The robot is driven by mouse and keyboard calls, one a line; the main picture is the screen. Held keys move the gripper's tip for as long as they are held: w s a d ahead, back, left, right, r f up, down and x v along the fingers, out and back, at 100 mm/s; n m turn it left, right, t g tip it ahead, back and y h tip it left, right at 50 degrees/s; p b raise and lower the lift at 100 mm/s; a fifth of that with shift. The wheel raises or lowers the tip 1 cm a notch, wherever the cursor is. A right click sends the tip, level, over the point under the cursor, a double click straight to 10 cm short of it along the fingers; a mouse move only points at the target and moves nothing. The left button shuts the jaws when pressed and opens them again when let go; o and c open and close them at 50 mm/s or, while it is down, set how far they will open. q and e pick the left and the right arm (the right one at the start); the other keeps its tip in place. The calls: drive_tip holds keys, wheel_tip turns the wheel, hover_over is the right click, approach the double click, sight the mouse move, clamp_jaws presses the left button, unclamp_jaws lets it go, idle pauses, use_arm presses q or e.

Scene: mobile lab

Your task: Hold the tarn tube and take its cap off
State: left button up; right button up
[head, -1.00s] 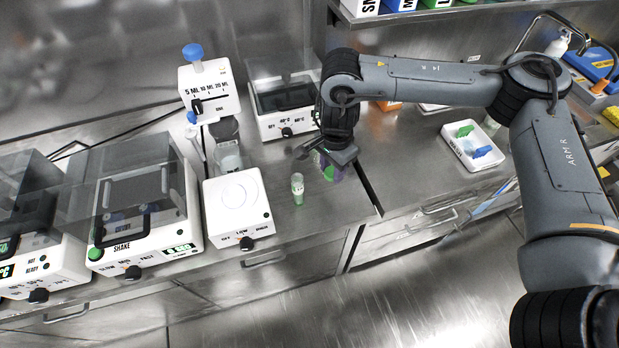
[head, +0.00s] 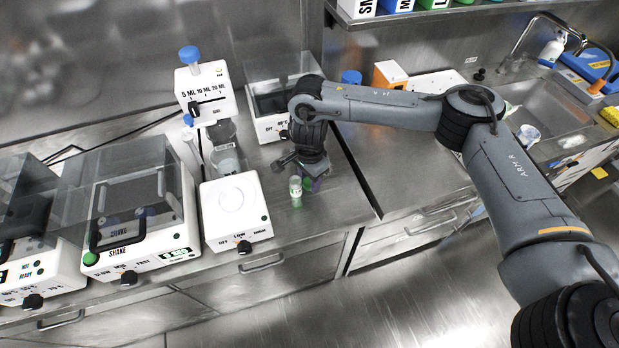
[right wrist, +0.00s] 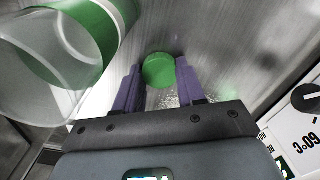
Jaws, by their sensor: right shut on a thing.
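My right gripper (head: 309,185) is low over the counter, its purple fingers (right wrist: 158,85) shut on a round green cap (right wrist: 158,70). The wrist view looks down on the cap's top; whether anything hangs below it is hidden. A clear tube with a green lower part (head: 296,191) stands upright on the counter just left of the gripper. A large translucent tube with a green band (right wrist: 60,55), likely the same one, fills the left of the right wrist view. No name is readable on it. My left gripper is not in view.
A white dial device (head: 236,208) stands left of the tube, with a shaker (head: 135,225) further left. A dispenser with a blue knob (head: 206,95) and a heater (head: 270,125) stand behind. Counter right of the gripper is clear; a sink (head: 545,105) lies far right.

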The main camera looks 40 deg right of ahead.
drive_tip(key=shift+f, duration=0.1)
drive_tip(key=shift+f, duration=0.1)
drive_tip(key=o, duration=1.2)
drive_tip(key=shift+c, duration=0.2)
